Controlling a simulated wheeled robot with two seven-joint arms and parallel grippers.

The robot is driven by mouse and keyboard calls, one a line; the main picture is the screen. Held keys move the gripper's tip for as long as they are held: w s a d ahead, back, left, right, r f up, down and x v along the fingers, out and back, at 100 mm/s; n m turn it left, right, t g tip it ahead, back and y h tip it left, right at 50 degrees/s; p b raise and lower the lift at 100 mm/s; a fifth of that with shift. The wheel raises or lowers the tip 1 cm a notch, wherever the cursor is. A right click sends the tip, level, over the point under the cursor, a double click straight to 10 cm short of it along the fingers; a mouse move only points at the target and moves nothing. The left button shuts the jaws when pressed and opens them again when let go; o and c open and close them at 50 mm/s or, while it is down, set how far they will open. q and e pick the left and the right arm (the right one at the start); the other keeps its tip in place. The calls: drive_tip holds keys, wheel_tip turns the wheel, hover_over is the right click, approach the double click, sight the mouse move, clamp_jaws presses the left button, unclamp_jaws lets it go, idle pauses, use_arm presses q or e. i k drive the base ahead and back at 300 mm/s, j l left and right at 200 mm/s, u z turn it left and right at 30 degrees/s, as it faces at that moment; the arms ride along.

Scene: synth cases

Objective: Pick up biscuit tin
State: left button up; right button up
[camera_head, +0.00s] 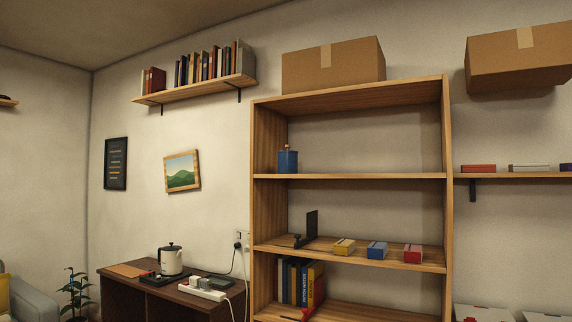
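I cannot tell for certain which thing is the biscuit tin. A dark blue, box-like container (287,162) stands at the left end of the bookcase's upper shelf, with a small orange-brown thing at its top. On the shelf below, a yellow box (344,247), a blue box (377,250) and a red box (413,254) lie in a row, apart from each other. Their labels are too small to read. Neither of my grippers is in view.
The wooden bookcase (448,210) has a black bookend (311,225) and, lower, several books (300,282). A dark desk (190,297) at left bears a kettle (170,260) and a power strip (203,290). Cardboard boxes sit high up (333,66). The upper shelf's right part is clear.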

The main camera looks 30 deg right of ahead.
sight(287, 162)
drive_tip(key=i+l+z, duration=0.15)
drive_tip(key=i+l, duration=0.4)
drive_tip(key=i+l+z, duration=0.15)
drive_tip(key=i+l, duration=0.3)
drive_tip(key=i, duration=0.3)
drive_tip(key=i+j+z, duration=0.25)
drive_tip(key=i+j, duration=0.15)
drive_tip(key=i, duration=0.2)
drive_tip(key=i+j+z, duration=0.25)
drive_tip(key=i+j, duration=0.25)
drive_tip(key=i, duration=0.05)
